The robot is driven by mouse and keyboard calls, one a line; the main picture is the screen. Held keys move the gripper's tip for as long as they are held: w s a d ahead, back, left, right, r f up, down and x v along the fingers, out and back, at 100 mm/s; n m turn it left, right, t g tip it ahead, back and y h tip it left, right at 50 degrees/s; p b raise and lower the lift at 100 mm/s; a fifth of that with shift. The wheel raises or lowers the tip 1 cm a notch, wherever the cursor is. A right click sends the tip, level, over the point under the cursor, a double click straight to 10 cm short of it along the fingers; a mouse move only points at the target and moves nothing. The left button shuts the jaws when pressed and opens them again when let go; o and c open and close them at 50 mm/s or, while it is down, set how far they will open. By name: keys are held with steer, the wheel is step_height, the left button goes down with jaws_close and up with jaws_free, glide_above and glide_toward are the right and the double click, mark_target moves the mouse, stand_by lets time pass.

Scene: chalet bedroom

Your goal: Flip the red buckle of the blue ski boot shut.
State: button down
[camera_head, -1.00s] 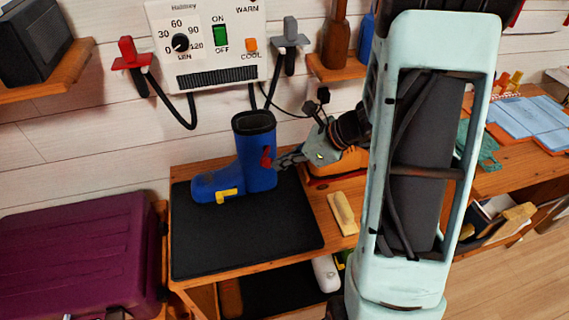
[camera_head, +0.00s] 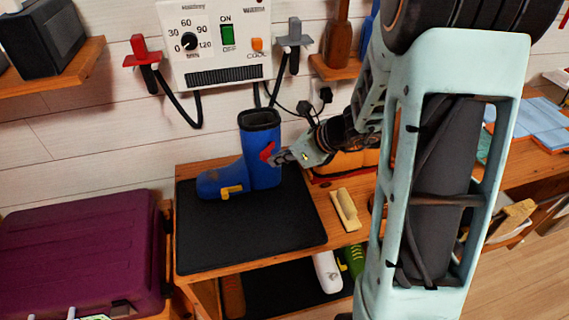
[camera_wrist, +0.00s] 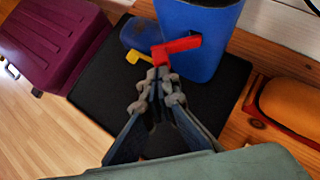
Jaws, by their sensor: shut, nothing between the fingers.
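The blue ski boot (camera_head: 255,160) stands upright on a black mat (camera_head: 250,232), its toe to the left in the head view. Its red buckle (camera_head: 268,151) is on the shaft, and a yellow buckle (camera_head: 232,191) is low on the foot. In the wrist view the red buckle (camera_wrist: 178,47) sticks out from the boot (camera_wrist: 200,22) as a bent lever. My gripper (camera_head: 281,158) is shut and empty, with its tips at the red buckle's outer end. In the wrist view my fingertips (camera_wrist: 157,76) meet at that end and seem to touch it.
An orange object (camera_head: 345,162) stands right of the boot, close under my wrist. A brush-like tan object (camera_head: 346,209) lies right of the mat. A purple case (camera_head: 80,255) is at the left. A wall panel (camera_head: 215,45) with a dial hangs behind. The front of the mat is clear.

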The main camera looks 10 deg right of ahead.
steer(key=a+b, duration=0.1)
steer(key=a, duration=0.1)
steer(key=w+a+m+b, duration=0.1)
steer(key=shift+w+a+t+h, duration=0.1)
steer(key=shift+a+t+h, duration=0.3)
steer(key=shift+d, duration=0.15)
steer(key=shift+w+d, duration=0.25)
steer(key=shift+d, duration=0.4)
